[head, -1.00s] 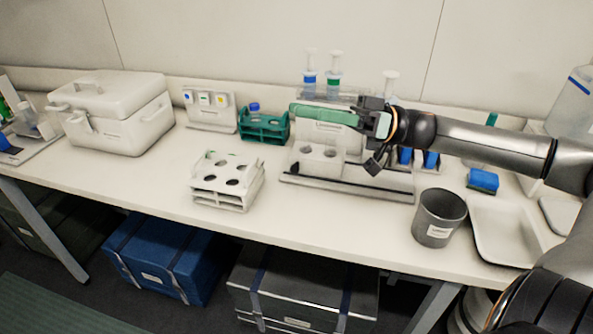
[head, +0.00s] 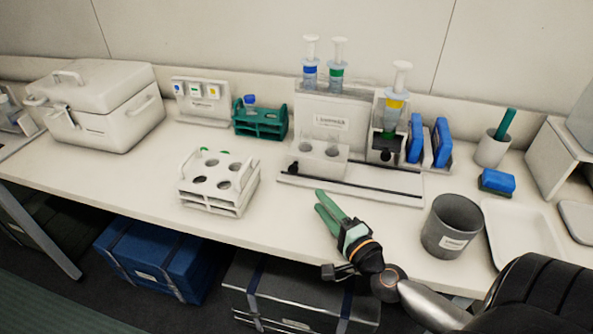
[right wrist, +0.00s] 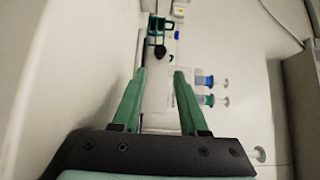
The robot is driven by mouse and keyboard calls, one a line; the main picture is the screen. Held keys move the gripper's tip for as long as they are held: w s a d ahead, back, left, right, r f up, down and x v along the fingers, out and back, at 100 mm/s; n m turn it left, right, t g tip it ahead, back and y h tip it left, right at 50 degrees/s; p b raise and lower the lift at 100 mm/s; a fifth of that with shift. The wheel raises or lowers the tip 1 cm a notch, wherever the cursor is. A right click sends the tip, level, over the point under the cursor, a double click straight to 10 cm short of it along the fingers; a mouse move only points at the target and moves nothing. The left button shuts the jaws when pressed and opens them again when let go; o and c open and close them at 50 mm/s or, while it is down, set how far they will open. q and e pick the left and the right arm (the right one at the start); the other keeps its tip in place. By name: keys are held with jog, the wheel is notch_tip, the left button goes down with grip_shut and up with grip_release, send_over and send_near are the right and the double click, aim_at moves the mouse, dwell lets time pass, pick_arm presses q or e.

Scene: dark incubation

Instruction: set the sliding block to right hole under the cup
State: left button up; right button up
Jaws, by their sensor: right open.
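The sliding block (head: 322,164) is a pale block with two round holes in its top. It sits at the left part of the rail base (head: 400,196) of the dispensing stand, with a dark knob (head: 294,168) at its front left. My right gripper (head: 323,204) has green fingers, is open and empty, and is in front of the rail, apart from the block. In the right wrist view its fingers (right wrist: 160,75) are spread. My left gripper is not in view.
Blue-banded (head: 311,72) and green-banded (head: 338,75) syringes stand behind the block. A white rack (head: 218,198) is to the left, a green rack (head: 262,133) behind it. A grey bin (head: 440,232) and white tray (head: 512,262) are at the right. The table's front edge is near my gripper.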

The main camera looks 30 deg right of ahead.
aim_at(295, 172)
jog(key=w, duration=0.8)
jog(key=w+d+p, duration=0.1)
jog(key=w, duration=0.3)
jog(key=shift+w, duration=0.15)
grip_shut()
jog(key=shift+f, duration=0.1)
dwell(1.1)
